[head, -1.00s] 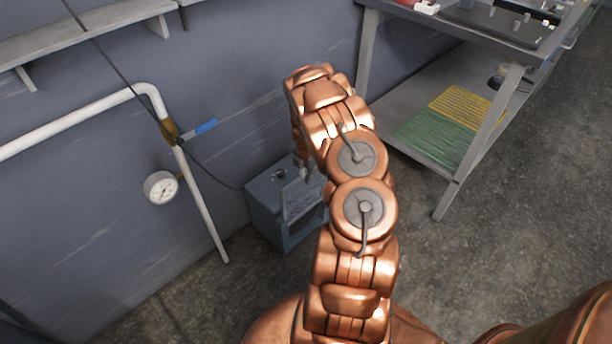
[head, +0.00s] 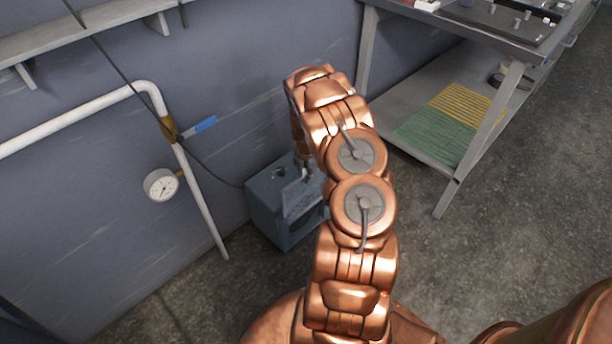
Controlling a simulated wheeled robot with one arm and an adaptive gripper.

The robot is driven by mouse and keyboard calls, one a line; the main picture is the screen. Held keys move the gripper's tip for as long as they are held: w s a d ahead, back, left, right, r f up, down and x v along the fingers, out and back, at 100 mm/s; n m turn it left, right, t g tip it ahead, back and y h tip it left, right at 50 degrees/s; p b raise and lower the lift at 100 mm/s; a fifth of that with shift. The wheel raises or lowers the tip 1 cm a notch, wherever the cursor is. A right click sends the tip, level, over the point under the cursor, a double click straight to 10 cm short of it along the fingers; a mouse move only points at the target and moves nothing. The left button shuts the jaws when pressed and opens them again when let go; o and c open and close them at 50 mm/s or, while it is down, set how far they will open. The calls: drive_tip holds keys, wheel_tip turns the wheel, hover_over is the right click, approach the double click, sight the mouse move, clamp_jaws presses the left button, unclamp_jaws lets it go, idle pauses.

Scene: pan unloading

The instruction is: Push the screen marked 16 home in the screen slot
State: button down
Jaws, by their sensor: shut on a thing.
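A blue-grey metal box (head: 267,212) stands on the floor against the wall, with a round hole in its top and a dark opening low in its front. A thin grey panel, apparently the screen (head: 299,198), stands upright at the box's top and front; its number is not readable here. My gripper (head: 305,175) is shut on the screen's upper edge from above. My copper arm hides the right part of the box and much of the gripper. The slot itself is hidden, so I cannot tell how deep the screen sits.
A white pipe (head: 195,195) with a blue-handled valve (head: 198,128) and a dial gauge (head: 161,186) runs on the wall left of the box. A black cable hangs behind. A metal bench (head: 455,181) stands to the right, with green and yellow mats on its lower shelf.

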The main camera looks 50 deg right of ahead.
wheel_tip(320, 180, down, 9)
drive_tip(key=b, duration=0.1)
idle(7.5)
